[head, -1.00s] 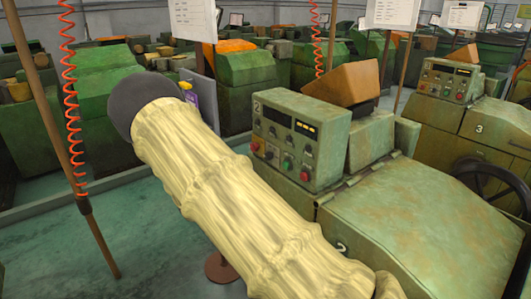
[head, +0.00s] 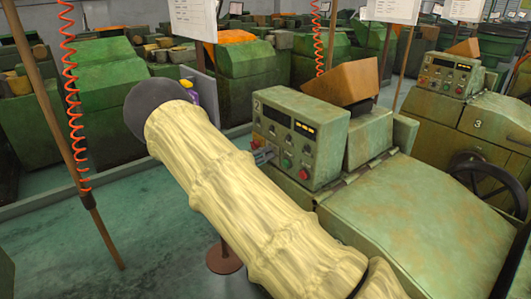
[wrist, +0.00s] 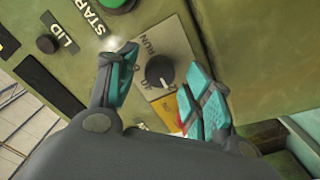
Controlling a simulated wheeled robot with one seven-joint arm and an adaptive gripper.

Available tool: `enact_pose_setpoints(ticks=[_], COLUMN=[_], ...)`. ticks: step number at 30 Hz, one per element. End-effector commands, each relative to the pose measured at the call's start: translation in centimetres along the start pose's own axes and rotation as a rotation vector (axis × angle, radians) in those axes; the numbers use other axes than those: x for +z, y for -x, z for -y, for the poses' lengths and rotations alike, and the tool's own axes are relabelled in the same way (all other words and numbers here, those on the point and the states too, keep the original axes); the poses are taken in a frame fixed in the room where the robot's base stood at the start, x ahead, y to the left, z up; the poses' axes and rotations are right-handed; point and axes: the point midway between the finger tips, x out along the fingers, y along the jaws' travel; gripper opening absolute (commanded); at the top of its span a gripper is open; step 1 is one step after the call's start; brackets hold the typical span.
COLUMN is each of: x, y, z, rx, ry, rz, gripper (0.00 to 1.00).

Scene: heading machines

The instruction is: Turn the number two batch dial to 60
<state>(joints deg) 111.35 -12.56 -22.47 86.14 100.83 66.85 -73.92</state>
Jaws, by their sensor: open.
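The number two control box (head: 298,138) is a green box marked 2 on a machine, with a display and coloured buttons. In the wrist view a round dark dial (wrist: 159,71) sits on a pale plate with RUN and partly hidden numbers. Its white mark points toward the plate's lower edge in the picture; I cannot read which number it meets. My gripper (wrist: 163,64) is open, with teal finger pads on either side of the dial. I cannot tell whether they touch it.
A green START button (wrist: 115,4) and a black LID button (wrist: 47,43) are close to my left finger. A yellow label (wrist: 167,107) is below the dial. The number three machine (head: 477,125) stands right; an orange coiled cord (head: 72,95) hangs left.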

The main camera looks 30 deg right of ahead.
Motion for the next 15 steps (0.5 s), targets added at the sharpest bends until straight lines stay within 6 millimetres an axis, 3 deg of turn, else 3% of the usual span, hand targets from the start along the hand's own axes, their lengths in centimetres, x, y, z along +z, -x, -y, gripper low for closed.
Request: enact_pose_setpoints(ticks=[6,14,15], x=[0.01,0.04,0.04], y=[-1.15,-1.25,-1.25], z=[0.01,0.04,0.03], rx=[-0.001,-0.001,-0.001], ry=[0.000,0.000,0.000], rz=[0.000,0.000,0.000], gripper=[0.51,0.51,0.47])
